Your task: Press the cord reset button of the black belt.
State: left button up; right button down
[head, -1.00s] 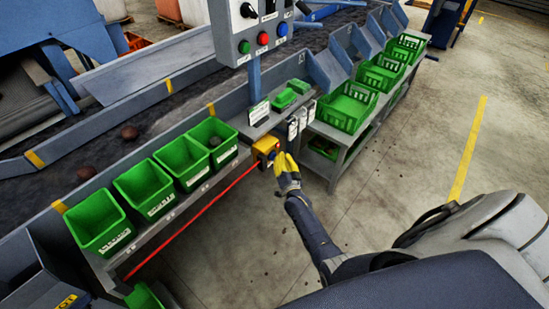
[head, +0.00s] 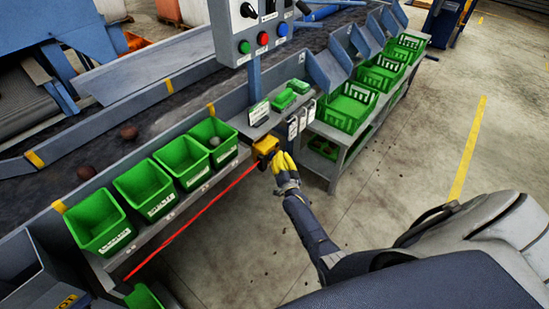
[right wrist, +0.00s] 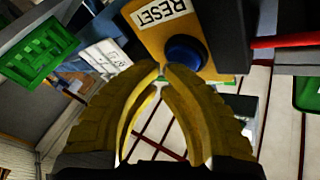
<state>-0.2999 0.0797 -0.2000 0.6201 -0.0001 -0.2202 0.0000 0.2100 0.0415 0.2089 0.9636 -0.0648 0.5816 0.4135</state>
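The cord reset box is a small yellow housing (head: 265,145) on the front edge of the grading bench. The right wrist view shows its yellow face (right wrist: 150,40) with a RESET label (right wrist: 161,13) and a round blue button (right wrist: 187,54). A red cord (head: 195,220) runs left from the box along the bench front; its end also shows in the right wrist view (right wrist: 285,41). My right gripper (head: 281,156) has yellow fingers, with tips together (right wrist: 163,70) and nothing between them. The tips appear just beside the blue button; contact cannot be told. My left gripper is out of view.
Green bins (head: 147,190) line the bench to the left. Green crates (head: 347,107) stand on a rack to the right. A control panel (head: 262,30) with coloured buttons rises behind. Dark lumps lie on the black belt (head: 150,115). The floor at right is open.

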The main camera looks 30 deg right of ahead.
jog(key=shift+s, duration=0.15)
dwell(0.3)
jog(key=shift+s+d, duration=0.35)
jog(key=shift+s, duration=0.35)
jog(key=shift+s, duration=0.1)
jog(key=shift+s+d, duration=0.3)
jog(key=shift+s, duration=0.45)
jog(key=shift+s+d, duration=0.35)
jog(key=shift+s, duration=0.4)
jog(key=shift+s+d, duration=0.3)
jog(key=shift+s, duration=0.45)
jog(key=shift+f, duration=0.1)
